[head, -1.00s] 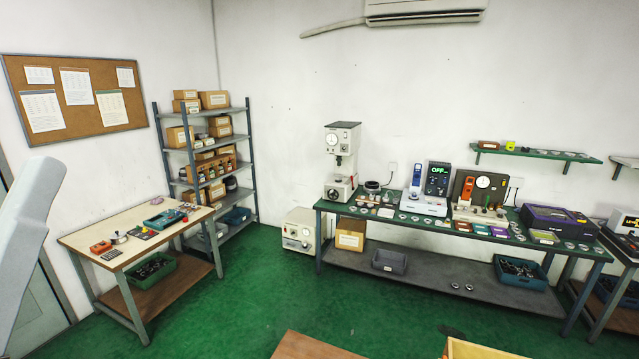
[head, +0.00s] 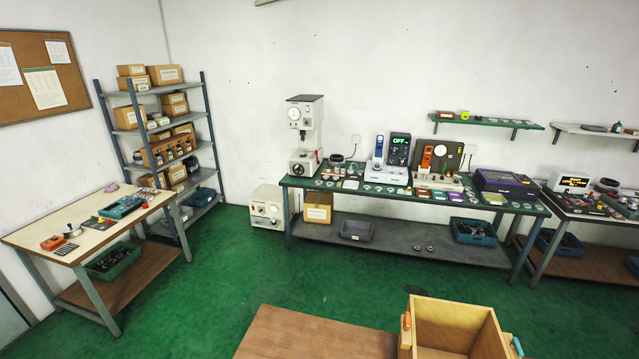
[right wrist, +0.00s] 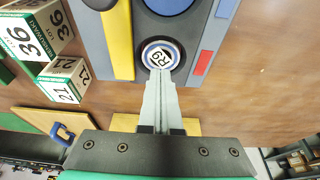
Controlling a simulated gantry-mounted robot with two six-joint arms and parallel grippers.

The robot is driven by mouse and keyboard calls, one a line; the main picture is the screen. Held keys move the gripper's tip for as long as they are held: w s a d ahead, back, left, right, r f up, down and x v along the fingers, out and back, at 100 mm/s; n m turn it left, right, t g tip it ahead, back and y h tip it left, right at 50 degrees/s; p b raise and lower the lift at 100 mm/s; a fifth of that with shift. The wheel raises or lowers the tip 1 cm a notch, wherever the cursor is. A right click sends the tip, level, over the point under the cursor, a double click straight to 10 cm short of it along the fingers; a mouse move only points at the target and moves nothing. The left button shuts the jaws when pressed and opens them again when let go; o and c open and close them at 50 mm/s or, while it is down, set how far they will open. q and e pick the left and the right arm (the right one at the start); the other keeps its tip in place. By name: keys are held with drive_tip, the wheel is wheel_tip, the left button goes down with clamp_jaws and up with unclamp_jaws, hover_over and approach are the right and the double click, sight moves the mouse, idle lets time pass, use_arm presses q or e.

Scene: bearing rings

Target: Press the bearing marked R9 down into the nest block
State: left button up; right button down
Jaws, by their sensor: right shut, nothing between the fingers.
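In the right wrist view, the bearing marked R9 (right wrist: 162,58) is a small ring with a white marked centre and a blue band. It sits inside a dark round surround in a grey block (right wrist: 206,42), which seems to be the nest block. How deep the bearing sits cannot be told from this angle. My right gripper (right wrist: 161,76) is shut and empty, its fingertips at the near edge of the bearing; whether they touch it is unclear. My left gripper is in neither current view.
Beside the bearing are a yellow bar (right wrist: 119,40), a blue disc (right wrist: 168,5) and a red pad (right wrist: 203,63). Boxes marked 36 (right wrist: 35,36) and 21 (right wrist: 63,80) stand at left. Bare wooden surface (right wrist: 270,75) lies at right. The head view shows a wooden bin (head: 455,325) and far benches.

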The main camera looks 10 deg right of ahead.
wheel_tip(320, 180, up, 5)
drive_tip(key=p, duration=0.4)
drive_tip(key=shift+r, duration=0.1)
